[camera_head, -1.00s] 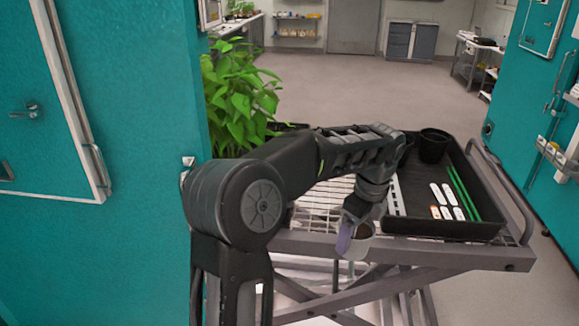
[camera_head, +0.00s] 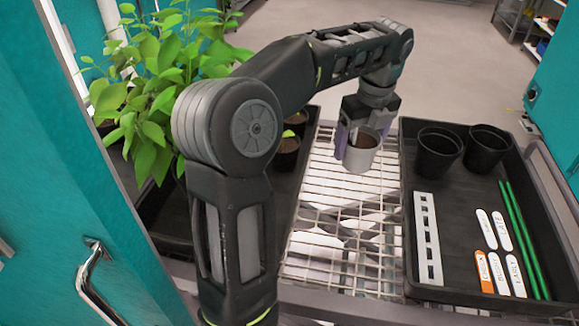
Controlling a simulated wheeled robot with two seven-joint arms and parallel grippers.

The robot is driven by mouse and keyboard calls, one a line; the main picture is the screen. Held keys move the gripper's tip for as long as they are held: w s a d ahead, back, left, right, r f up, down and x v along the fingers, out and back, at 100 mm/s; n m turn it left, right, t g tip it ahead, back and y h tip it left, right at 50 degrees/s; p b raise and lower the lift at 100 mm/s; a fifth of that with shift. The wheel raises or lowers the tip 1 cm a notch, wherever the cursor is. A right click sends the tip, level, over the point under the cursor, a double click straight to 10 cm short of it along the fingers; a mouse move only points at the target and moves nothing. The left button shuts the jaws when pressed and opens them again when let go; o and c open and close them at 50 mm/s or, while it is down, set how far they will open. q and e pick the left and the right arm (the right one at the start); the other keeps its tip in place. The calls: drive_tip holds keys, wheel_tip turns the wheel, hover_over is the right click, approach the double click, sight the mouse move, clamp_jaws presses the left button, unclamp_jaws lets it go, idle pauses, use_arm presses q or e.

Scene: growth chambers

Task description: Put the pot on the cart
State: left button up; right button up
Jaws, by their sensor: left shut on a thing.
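A small grey pot (camera_head: 361,156) with dark soil in it hangs upright in my left gripper (camera_head: 362,138), which is shut on it. The pot is above the bare wire-mesh middle of the cart (camera_head: 330,215), between two black trays. I cannot tell whether its base touches the mesh. My left arm reaches in from the lower left and hides part of the left tray. My right gripper is not in view.
The right black tray (camera_head: 455,300) holds two empty black pots (camera_head: 437,150), a white slotted strip (camera_head: 427,238), several labels and green stakes (camera_head: 522,235). The left black tray (camera_head: 165,212) holds leafy plants (camera_head: 155,85). A teal door with a handle (camera_head: 92,275) is at lower left.

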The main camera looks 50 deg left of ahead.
sight(350, 193)
use_arm(q)
drive_tip(key=shift+w+a+r, duration=0.1)
wheel_tip(350, 193, down, 3)
drive_tip(key=shift+b, duration=0.95)
wheel_tip(350, 193, down, 2)
drive_tip(key=shift+f+p, duration=0.15)
drive_tip(key=shift+p, duration=0.25)
drive_tip(key=shift+f, duration=0.45)
drive_tip(key=shift+f, duration=0.1)
wheel_tip(350, 193, down, 3)
drive_tip(key=shift+f, duration=0.25)
